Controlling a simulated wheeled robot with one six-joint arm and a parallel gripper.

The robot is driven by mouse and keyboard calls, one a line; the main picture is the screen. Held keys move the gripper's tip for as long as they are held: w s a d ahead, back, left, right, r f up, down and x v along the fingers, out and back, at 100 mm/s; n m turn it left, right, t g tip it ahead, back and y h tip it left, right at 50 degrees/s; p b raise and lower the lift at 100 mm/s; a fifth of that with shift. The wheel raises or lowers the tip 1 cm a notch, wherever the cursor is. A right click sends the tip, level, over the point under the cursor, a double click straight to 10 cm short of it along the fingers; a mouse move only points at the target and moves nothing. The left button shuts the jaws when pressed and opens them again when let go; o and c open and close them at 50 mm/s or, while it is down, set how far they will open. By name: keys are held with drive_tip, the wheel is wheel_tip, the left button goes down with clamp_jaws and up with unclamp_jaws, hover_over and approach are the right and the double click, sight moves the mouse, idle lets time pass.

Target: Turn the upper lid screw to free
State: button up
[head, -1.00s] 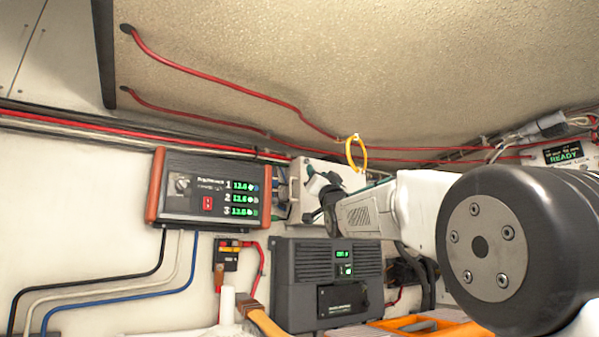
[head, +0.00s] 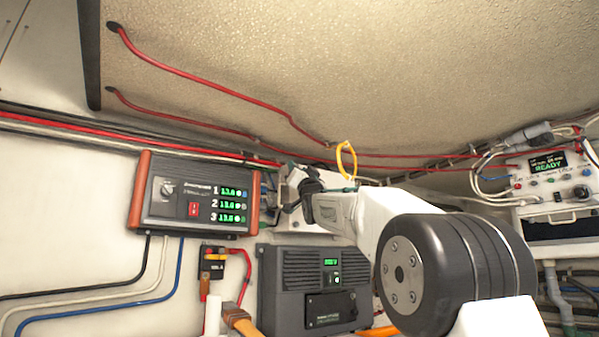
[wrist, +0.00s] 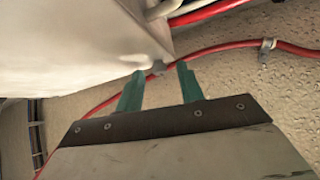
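A white box (head: 318,222) is on the wall right of the display panel in the head view, largely hidden behind my arm. In the wrist view a large pale surface, apparently this box (wrist: 70,45), fills the upper left. My gripper (wrist: 158,80) shows there with two teal fingers spread apart, nothing visible between them. The fingertips are close to the box's lower corner, where a small grey piece shows; I cannot tell whether it is a screw or whether they touch. The upper lid screw cannot be made out in either view.
Red cables (head: 200,82) run along the ceiling, with a yellow loop (head: 346,160) hanging above my arm. A display panel (head: 195,200) is left, a dark grey unit (head: 310,285) below, a "READY" instrument (head: 555,185) right. A red cable (wrist: 225,45) passes near the fingers.

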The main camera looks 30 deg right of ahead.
clamp_jaws()
drive_tip(key=shift+n+y, duration=0.7)
drive_tip(key=shift+d+r+n+g+y, duration=0.2)
drive_tip(key=shift+n+g+y, duration=0.9)
drive_tip(key=shift+n+y, duration=2.45)
drive_tip(key=shift+d+f+n+g+y, duration=0.1)
drive_tip(key=shift+d+n+g+y, duration=0.65)
drive_tip(key=shift+n+y, duration=2.8)
drive_tip(key=shift+a+r+n+g+y, duration=0.15)
drive_tip(key=shift+n+g+y, duration=1.85)
drive_tip(key=shift+n, duration=2.5)
drive_tip(key=shift+n+t+y, duration=0.3)
drive_tip(key=shift+t+y, duration=0.05)
drive_tip(key=shift+y, duration=0.25)
